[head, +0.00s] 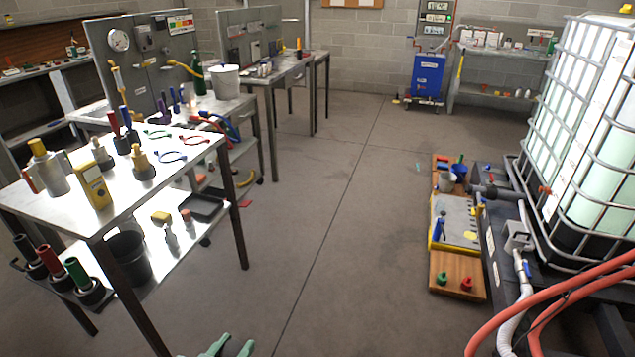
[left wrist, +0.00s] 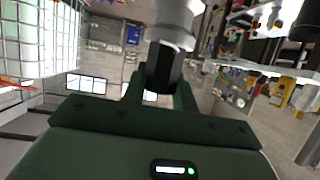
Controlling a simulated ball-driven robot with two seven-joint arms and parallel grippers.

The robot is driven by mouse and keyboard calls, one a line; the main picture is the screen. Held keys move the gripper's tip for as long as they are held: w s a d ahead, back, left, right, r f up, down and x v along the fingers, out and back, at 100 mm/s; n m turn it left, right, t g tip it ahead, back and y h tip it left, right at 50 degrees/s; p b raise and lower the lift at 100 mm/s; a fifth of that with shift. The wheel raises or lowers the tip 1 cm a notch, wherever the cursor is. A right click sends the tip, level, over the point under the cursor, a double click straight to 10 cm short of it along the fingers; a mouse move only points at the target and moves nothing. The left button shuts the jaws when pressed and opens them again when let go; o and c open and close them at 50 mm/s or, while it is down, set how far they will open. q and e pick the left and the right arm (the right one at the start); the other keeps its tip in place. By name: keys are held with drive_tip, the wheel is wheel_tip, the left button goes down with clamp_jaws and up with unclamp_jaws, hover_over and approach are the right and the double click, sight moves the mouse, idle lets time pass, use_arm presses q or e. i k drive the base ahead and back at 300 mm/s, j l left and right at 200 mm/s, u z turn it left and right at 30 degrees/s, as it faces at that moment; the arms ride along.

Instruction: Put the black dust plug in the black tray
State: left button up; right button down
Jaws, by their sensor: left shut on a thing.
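My left gripper (head: 231,346) shows at the bottom edge of the head view as two light green fingertips. In the left wrist view its dark green fingers (left wrist: 160,84) are shut on a black piece, which I take as the black dust plug (left wrist: 163,66). A pale grey round part (left wrist: 176,18) shows directly beyond the black piece; I cannot tell whether they are joined. The black tray (head: 206,208) lies on the lower shelf of the near left table, above and left of my gripper in the head view. My right gripper is not in view.
The near table (head: 182,178) has tools on its top and its legs stand near the tray. A black bucket (head: 128,258) and small bottles share the lower shelf. A caged liquid tank (head: 590,130) and red hoses (head: 570,295) are at right. The middle floor is clear.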

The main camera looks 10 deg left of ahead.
sight(201, 208)
drive_tip(key=i+u, duration=0.1)
drive_tip(key=i, duration=0.5)
drive_tip(key=i+l+u, duration=0.15)
drive_tip(key=i, duration=0.45)
drive_tip(key=i+l+u, duration=0.1)
drive_tip(key=i, duration=0.5)
drive_tip(key=i+u, duration=0.35)
drive_tip(key=u, duration=0.15)
drive_tip(key=i+l+u, duration=0.15)
drive_tip(key=i+u, duration=0.2)
drive_tip(key=u, duration=0.15)
drive_tip(key=i+l+u, duration=0.3)
drive_tip(key=u, duration=0.2)
drive_tip(key=i+l+u, duration=0.25)
drive_tip(key=l+u, duration=0.25)
drive_tip(key=i+l+u, duration=0.2)
drive_tip(key=l, duration=0.2)
drive_tip(key=i+l+u, duration=0.2)
drive_tip(key=l, duration=0.2)
drive_tip(key=l+u, duration=0.2)
drive_tip(key=l, duration=0.2)
